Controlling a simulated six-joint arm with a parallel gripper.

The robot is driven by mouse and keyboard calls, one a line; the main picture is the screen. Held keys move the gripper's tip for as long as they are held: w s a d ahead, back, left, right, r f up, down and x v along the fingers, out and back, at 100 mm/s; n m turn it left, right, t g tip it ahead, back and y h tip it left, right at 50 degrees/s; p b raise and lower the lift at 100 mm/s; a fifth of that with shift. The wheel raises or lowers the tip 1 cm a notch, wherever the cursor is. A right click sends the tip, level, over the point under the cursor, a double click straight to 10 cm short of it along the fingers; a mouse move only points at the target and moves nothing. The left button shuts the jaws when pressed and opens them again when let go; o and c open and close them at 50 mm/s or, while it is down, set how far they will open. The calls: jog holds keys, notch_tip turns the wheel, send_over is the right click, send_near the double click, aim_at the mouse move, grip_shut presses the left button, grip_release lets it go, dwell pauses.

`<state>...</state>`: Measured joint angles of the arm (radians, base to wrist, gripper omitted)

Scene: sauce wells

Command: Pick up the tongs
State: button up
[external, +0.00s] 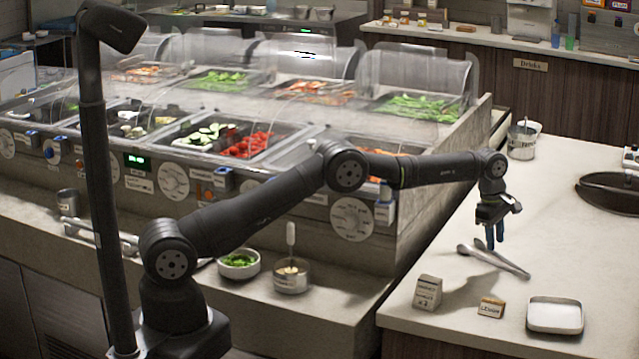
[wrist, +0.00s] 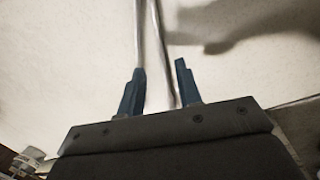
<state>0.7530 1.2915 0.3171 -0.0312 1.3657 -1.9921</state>
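Metal tongs (external: 507,264) lie on the pale counter at the right of the external view, their two arms spread slightly apart. My gripper (external: 494,238) points down just over the tongs, near their left end. In the wrist view my gripper (wrist: 160,85) has its two blue fingers apart. The tongs' two arms (wrist: 155,55) run between and along these fingers, with the left arm close to the left finger. I cannot tell whether that finger touches it. The end of the tongs nearest my gripper is partly hidden behind it.
A white square dish (external: 555,316), a small labelled block (external: 491,307) and a white labelled card stand (external: 428,292) are in front of the tongs. Counter around the tongs is clear.

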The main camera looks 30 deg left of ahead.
aim_at(490, 267)
jog(key=f, duration=0.3)
jog(key=w+f, duration=0.1)
jog(key=f, duration=0.1)
jog(key=shift+a, duration=0.3)
jog(key=shift+f, duration=0.4)
grip_shut()
